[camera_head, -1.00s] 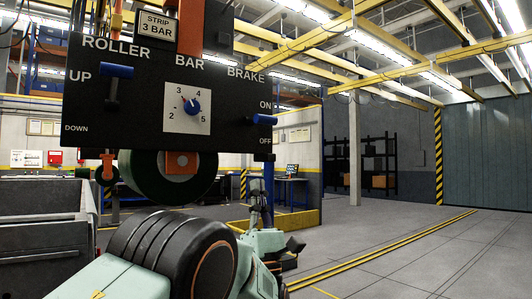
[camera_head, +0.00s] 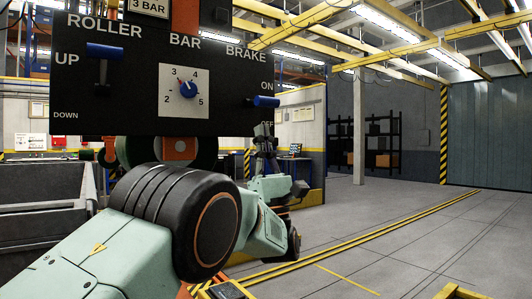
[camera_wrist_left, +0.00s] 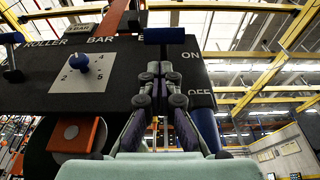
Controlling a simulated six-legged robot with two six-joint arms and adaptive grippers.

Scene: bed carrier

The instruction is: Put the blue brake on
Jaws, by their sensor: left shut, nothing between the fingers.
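The blue brake lever (camera_head: 262,101) sticks out at the right end of the black control panel (camera_head: 130,120), between the ON and OFF labels and closer to ON. It also shows in the left wrist view as a blue bar (camera_wrist_left: 165,35) at the top. My left gripper (camera_head: 263,130) is shut and empty, pointing up just below the lever, over the OFF label. In the left wrist view its fingertips (camera_wrist_left: 160,69) are together under the blue bar. I cannot tell whether they touch it. My right gripper is not in view.
The panel also holds a blue roller lever (camera_head: 105,51) by UP and a bar dial with a blue knob (camera_head: 188,90). A dark green roller (camera_head: 203,160) is below the panel. A grey bin (camera_head: 40,195) stands at left. The floor at right is clear.

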